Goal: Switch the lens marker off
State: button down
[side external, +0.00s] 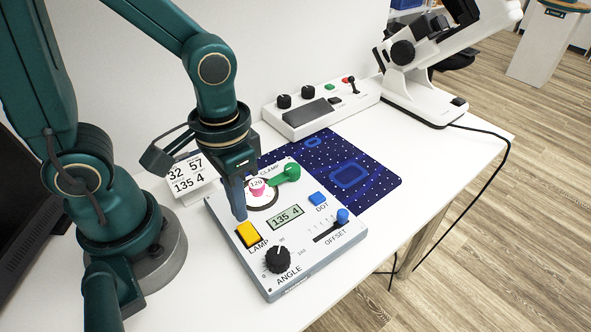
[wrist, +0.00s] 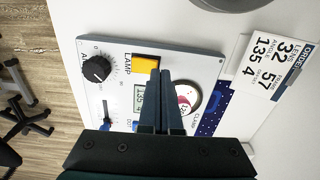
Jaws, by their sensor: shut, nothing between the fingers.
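The lens marker (side external: 292,252) is a white box with a yellow rocker labelled LAMP (side external: 247,236); the rocker also shows in the wrist view (wrist: 145,63). Whether the lamp is lit I cannot tell. Its display (side external: 285,217) reads 135 4. A lens with a pink mark (side external: 257,186) sits in the round holder beside the green clamp lever (side external: 285,174). My gripper (side external: 240,217) is shut and empty, pointing down at the rocker's edge. In the wrist view its fingertips (wrist: 160,73) lie beside the rocker; contact is unclear.
The black ANGLE knob (side external: 277,259), blue DOT button (side external: 318,199) and blue OFFSET slider (side external: 342,215) share the panel. An order card (side external: 187,177) stands behind. A blue mat (side external: 385,186), control box (side external: 315,127) and white instrument (side external: 425,95) lie beyond.

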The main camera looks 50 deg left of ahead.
jog(key=shift+f, duration=0.65)
dwell(0.3)
notch_tip(320, 180, up, 7)
dwell(0.8)
jog(key=a+r+t, duration=0.1)
jog(key=t, duration=0.1)
jog(key=a+r+t, duration=0.1)
jog(key=r, duration=0.1)
jog(key=a+r+t, duration=0.1)
jog(key=t, duration=0.1)
jog(key=shift+w+r+t, duration=0.2)
jog(key=shift+w+t, duration=0.05)
jog(key=shift+t, duration=0.05)
dwell(0.9)
